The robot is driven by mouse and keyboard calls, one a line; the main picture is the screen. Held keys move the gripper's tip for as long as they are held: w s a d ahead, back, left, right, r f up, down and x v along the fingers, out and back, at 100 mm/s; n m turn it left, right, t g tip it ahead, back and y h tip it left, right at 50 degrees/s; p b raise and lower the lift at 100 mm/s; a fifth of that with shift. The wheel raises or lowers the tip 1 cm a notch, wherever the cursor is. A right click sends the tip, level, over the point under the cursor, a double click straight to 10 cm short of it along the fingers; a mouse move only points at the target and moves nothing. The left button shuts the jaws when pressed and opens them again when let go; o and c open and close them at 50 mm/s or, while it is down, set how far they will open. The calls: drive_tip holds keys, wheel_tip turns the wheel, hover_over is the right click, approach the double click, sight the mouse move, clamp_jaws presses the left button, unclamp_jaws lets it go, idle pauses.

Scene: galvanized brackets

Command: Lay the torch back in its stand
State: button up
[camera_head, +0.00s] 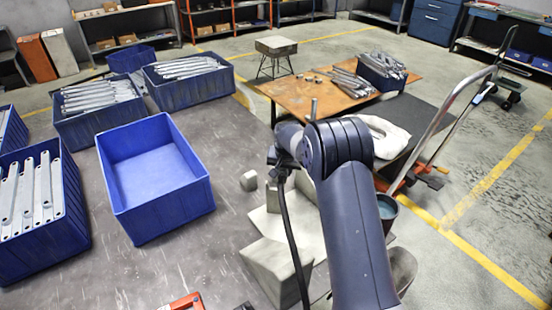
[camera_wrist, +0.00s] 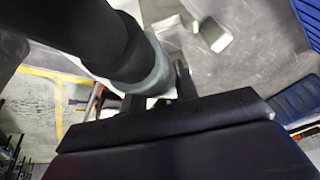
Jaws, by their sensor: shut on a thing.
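The torch (camera_wrist: 103,42) shows in the wrist view as a thick dark tube with a grey collar, slanting in from the upper left. My gripper (camera_wrist: 160,92) is shut on it near the collar. In the head view my arm hides most of the gripper and torch. A black cable (camera_head: 288,232) hangs from the wrist area there. A short grey rod (camera_head: 313,108) stands up behind the wrist; I cannot tell if it is part of the torch. I cannot make out the stand clearly.
An empty blue bin (camera_head: 200,190) stands left, near blue bins of brackets (camera_head: 85,128). An orange-brown table (camera_head: 290,97) and a hand truck (camera_head: 445,112) are beyond.

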drive_tip(key=w+a+r, duration=0.2)
drive_tip(key=w, duration=0.1)
wheel_tip(320, 180, down, 9)
drive_tip(key=b, duration=0.6)
drive_tip(key=shift+w+a+m+t, duration=0.25)
drive_tip(key=shift+w+m+t, duration=0.05)
drive_tip(key=shift+t, duration=0.1)
drive_tip(key=shift+f+b, duration=0.5)
drive_tip(key=shift+b, duration=0.05)
idle(0.6)
drive_tip(key=o, duration=0.8)
drive_tip(key=shift+o, duration=1.2)
drive_tip(key=shift+s+f, duration=0.1)
drive_tip(key=b+v, duration=0.1)
drive_tip(key=v, duration=1)
drive_tip(key=shift+b, duration=0.3)
